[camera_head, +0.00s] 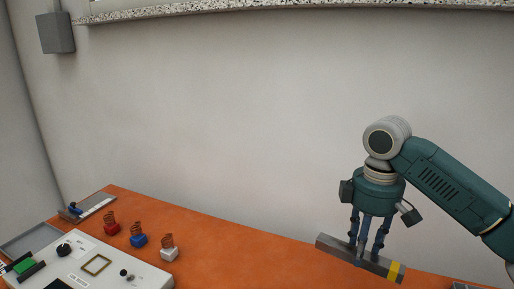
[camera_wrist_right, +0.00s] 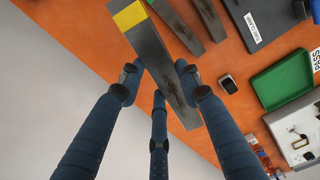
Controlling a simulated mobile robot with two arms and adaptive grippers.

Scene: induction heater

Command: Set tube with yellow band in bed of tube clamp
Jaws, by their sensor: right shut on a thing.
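The tube with the yellow band (camera_head: 338,250) is a grey square bar with a yellow band near its right end in the head view. My right gripper (camera_head: 366,248) comes down on it from above, its fingers shut around its middle. In the right wrist view the tube (camera_wrist_right: 165,78) runs slanted between the fingers of the right gripper (camera_wrist_right: 158,84), with the yellow band at the top. It looks close above the orange table; I cannot tell whether it touches. My left gripper is not in view.
Red (camera_head: 111,228), blue (camera_head: 138,240) and white (camera_head: 169,253) coil holders stand left on the orange table (camera_head: 240,255), beside a white control panel (camera_head: 95,272). The wrist view shows two more bars (camera_wrist_right: 176,27), a labelled dark plate (camera_wrist_right: 262,22) and a green tray (camera_wrist_right: 282,92).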

